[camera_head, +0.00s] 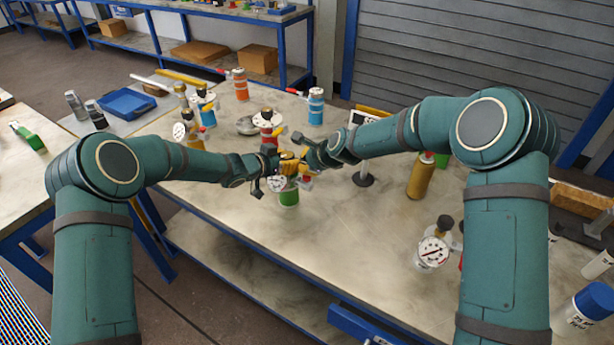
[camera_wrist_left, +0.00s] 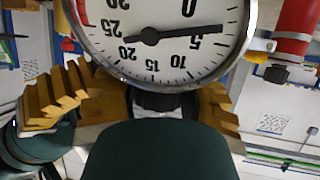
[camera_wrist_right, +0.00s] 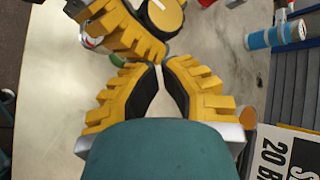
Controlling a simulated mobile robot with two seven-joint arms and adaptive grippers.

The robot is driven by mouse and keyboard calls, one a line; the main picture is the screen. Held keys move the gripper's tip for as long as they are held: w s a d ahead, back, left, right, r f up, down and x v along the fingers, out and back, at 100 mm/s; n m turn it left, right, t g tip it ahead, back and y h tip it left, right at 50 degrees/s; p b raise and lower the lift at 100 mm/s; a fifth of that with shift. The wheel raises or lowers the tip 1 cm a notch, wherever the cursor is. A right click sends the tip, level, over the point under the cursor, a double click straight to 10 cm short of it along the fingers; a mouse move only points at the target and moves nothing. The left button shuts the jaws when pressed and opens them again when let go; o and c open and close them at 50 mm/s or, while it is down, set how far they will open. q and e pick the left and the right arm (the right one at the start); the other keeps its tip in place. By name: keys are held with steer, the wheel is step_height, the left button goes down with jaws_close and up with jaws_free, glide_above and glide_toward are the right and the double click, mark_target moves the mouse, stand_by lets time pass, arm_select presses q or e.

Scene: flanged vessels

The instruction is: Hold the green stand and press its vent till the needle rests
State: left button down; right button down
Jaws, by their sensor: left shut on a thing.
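The green stand (camera_head: 289,197) is near the front edge of the table in the head view, with a white dial gauge (camera_head: 277,183) on its front. My left gripper (camera_head: 266,178) is shut on the stand's upper part behind the gauge. In the left wrist view the gauge dial (camera_wrist_left: 165,40) is large and partly cut off, its black needle near the 5 mark. My right gripper (camera_head: 293,160) is close above the stand; in the right wrist view its fingertips (camera_wrist_right: 163,65) are together with nothing between them. Beyond them show a left gripper finger (camera_wrist_right: 125,30) and a round gold-topped knob (camera_wrist_right: 163,14).
Just behind stands a red gauge vessel (camera_head: 267,128). Orange (camera_head: 240,85) and blue (camera_head: 315,106) vessels stand further back. A yellow cylinder (camera_head: 419,177) and another gauge vessel (camera_head: 432,251) are on the right. The front middle of the table is clear.

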steer(key=shift+f, duration=0.1)
steer(key=shift+f, duration=0.3)
steer(key=shift+s+a+f, duration=0.1)
steer(key=shift+s+f, duration=0.05)
steer(key=shift+f, duration=0.45)
stand_by(0.6)
steer(key=shift+a+r, duration=0.1)
steer(key=shift+r, duration=0.1)
stand_by(1.6)
steer(key=shift+r, duration=0.15)
steer(key=shift+a+r, duration=0.15)
steer(key=shift+r, duration=0.75)
steer(key=shift+d+r, duration=0.1)
steer(key=shift+d, duration=0.1)
steer(key=shift+d+r, duration=0.1)
steer(key=shift+r, duration=2.1)
